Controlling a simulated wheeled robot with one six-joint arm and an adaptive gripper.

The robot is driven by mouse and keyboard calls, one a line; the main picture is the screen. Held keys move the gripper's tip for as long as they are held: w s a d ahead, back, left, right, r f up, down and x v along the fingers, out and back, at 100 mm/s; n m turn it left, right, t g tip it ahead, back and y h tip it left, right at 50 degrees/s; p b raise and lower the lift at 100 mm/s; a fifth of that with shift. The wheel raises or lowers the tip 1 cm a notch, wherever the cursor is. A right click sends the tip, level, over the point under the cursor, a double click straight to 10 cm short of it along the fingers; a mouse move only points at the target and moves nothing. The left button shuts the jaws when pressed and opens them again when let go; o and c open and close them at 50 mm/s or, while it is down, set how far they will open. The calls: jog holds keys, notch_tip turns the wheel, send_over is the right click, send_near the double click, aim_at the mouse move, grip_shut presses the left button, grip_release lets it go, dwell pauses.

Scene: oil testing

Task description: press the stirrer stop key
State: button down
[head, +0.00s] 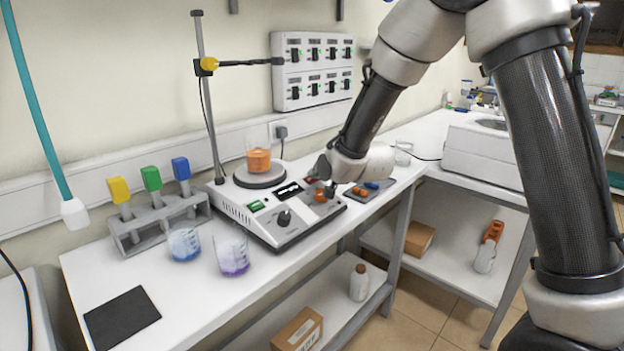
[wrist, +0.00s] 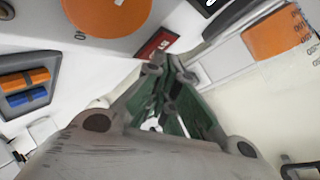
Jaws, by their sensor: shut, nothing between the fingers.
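The stirrer (head: 247,219) is a white bench unit with a round dark plate at its back, a small dark display, a green key (head: 257,206), a dark knob (head: 284,217) and an orange knob (head: 320,196). A red key with pale lettering (wrist: 158,43) shows in the wrist view, partly hidden by my fingers. My gripper (head: 319,171) is shut and empty over the right part of the stirrer. In the wrist view its fingertips (wrist: 168,62) lie right beside the red key. I cannot tell whether they touch it.
A beaker of orange liquid (head: 259,160) stands on the plate. A dark tray (wrist: 50,62) holds orange and blue pieces to the stirrer's right. A clamp stand (head: 205,90) rises behind.

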jog(key=shift+s+d+r, duration=0.2)
jog(key=shift+r, duration=0.45)
jog(key=shift+s+d+r, duration=0.2)
jog(key=shift+r, duration=0.6)
jog(key=shift+s+d+r, duration=0.15)
jog(key=shift+d+r, duration=0.05)
jog(key=shift+r, duration=0.6)
jog(key=shift+s+d+r, duration=0.2)
jog(key=shift+r, duration=0.6)
jog(key=shift+d, duration=0.1)
jog(key=s+d+r+n+g+h, duration=0.1)
jog(key=s+d+r+g+h, duration=0.15)
jog(key=s+d, duration=0.5)
jog(key=s+d+r+n+g+h, duration=0.1)
jog(key=s+d+r+n, duration=0.3)
jog(key=d, duration=0.6)
jog(key=s+d+f+g+h, duration=0.1)
jog(key=s+d, duration=0.5)
jog(key=s, duration=0.6)
jog(key=s+d+g+h, duration=0.1)
jog(key=s+d+g, duration=0.2)
jog(key=s, duration=0.9)
jog(key=d, duration=0.3)
jog(key=shift+s+d+f+n, duration=0.2)
jog(key=shift+s+f+n, duration=0.1)
jog(key=shift+s+f, duration=0.1)
